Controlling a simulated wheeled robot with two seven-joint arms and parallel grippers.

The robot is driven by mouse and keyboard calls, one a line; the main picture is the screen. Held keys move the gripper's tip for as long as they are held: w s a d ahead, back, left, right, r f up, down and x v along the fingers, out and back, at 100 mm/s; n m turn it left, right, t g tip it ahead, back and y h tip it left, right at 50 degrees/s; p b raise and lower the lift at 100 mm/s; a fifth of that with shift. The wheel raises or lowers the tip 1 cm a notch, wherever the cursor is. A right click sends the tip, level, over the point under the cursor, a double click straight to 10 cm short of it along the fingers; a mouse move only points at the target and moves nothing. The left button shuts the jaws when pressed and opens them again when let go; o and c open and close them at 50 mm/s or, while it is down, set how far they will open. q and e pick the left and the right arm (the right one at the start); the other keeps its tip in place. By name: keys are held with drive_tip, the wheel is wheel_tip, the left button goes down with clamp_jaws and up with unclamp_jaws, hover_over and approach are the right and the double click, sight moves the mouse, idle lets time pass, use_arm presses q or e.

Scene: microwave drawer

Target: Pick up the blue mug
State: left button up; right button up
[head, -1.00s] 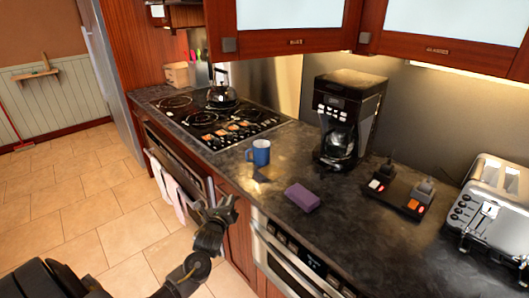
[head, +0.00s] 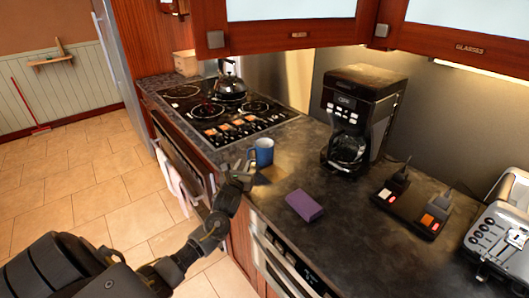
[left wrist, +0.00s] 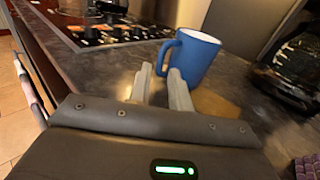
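The blue mug (head: 262,152) stands upright on the dark counter (head: 330,225), near the cooktop's front right corner. It shows large in the left wrist view (left wrist: 196,58), white inside, with its handle on the left side. My left gripper (head: 241,168) is at the counter's front edge, just short of the mug. In the left wrist view its two pale fingers (left wrist: 157,82) are apart with nothing between them, pointing at the handle side and not seen to touch it. My right gripper is not in view.
A purple sponge (head: 304,205) lies right of the mug. A coffee maker (head: 360,118) stands behind it, and a cooktop (head: 222,112) with a kettle (head: 231,86) is to the left. A toaster (head: 502,230) is at the far right. Wooden cabinets (head: 290,30) hang above.

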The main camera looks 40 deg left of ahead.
sight(248, 154)
use_arm(q)
drive_tip(key=shift+a+r, duration=0.1)
drive_tip(key=shift+a, duration=0.05)
drive_tip(key=shift+w+a+r, duration=0.1)
drive_tip(key=shift+w+r, duration=0.05)
drive_tip(key=shift+w, duration=0.15)
drive_tip(key=p+x, duration=0.1)
drive_tip(key=x, duration=0.2)
drive_tip(key=shift+w+p, duration=0.35)
drive_tip(key=shift+w, duration=0.05)
drive_tip(key=shift+w+a, duration=0.15)
drive_tip(key=shift+w, duration=0.2)
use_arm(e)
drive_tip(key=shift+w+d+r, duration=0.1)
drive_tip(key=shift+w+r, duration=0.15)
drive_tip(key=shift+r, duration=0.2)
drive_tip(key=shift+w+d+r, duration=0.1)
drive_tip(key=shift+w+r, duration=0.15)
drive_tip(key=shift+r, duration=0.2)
use_arm(q)
clamp_jaws()
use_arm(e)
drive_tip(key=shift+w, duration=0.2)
